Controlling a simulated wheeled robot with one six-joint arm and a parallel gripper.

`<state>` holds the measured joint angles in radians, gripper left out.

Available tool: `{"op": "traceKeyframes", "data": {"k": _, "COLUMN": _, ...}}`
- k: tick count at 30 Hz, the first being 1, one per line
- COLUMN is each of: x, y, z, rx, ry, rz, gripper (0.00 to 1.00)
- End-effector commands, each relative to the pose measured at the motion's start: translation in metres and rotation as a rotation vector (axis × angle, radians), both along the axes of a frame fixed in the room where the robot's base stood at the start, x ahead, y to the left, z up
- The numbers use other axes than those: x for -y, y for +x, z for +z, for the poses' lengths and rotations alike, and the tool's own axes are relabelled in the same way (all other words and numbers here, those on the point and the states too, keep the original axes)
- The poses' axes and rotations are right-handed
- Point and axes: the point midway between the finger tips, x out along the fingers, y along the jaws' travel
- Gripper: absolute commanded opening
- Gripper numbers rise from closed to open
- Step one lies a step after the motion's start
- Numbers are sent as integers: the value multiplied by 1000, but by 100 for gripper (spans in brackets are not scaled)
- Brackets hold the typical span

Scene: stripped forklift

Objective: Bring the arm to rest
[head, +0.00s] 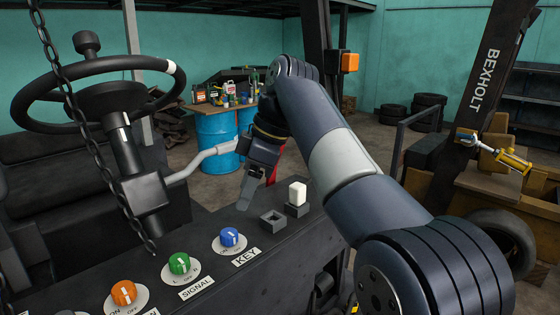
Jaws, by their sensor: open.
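My arm comes in from the lower right and reaches over the dark dashboard (215,290). My gripper (251,188) hangs at its end, pointing down above the back part of the dashboard. It is open, and I see nothing held in it. It is left of a white rocker switch (298,193) and behind an empty-looking square socket (272,221). A pale bent lever (205,158) passes close to its left side; I cannot tell whether they touch.
Blue KEY (229,237), green SIGNAL (179,263) and orange (124,293) knobs line the dashboard. A steering wheel (95,95) and hanging chain (75,110) are at left. Blue drums (215,135) stand behind.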

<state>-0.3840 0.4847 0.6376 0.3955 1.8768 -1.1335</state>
Motion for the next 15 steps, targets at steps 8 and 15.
{"op": "traceKeyframes", "data": {"k": 8, "x": -15, "y": -3, "z": -39, "rx": -4, "ry": -3, "rz": 1, "gripper": 56}}
{"op": "traceKeyframes", "data": {"k": 15, "x": -30, "y": -4, "z": -72, "rx": -3, "ry": -2, "rz": 1, "gripper": 56}}
